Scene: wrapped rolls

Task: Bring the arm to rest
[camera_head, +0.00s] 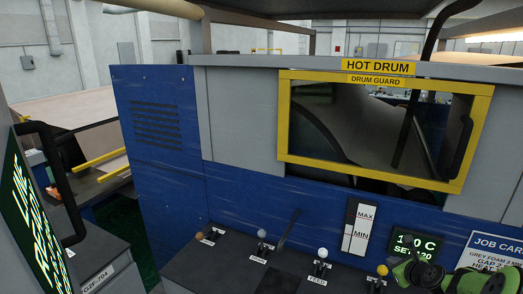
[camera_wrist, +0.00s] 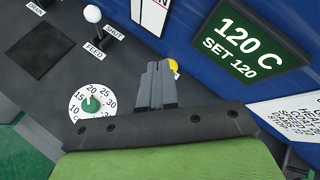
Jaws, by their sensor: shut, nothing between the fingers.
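My gripper (camera_wrist: 157,72) shows in the wrist view with its two grey fingers together and nothing between them. It is above the grey control ledge, in front of the blue machine panel. A yellow knob (camera_wrist: 174,66) is partly hidden just behind the fingers; I cannot tell whether they touch it. In the head view my green and dark arm is at the lower right, in front of the job card and close to the yellow-knobbed lever (camera_head: 382,270).
A round dial (camera_wrist: 91,103) and a white-knobbed feed lever (camera_head: 322,253) stand on the ledge. A display (camera_head: 415,244) reads 120 C. The yellow-framed drum guard (camera_head: 283,120) is above. A black-handled panel (camera_head: 30,205) stands at left.

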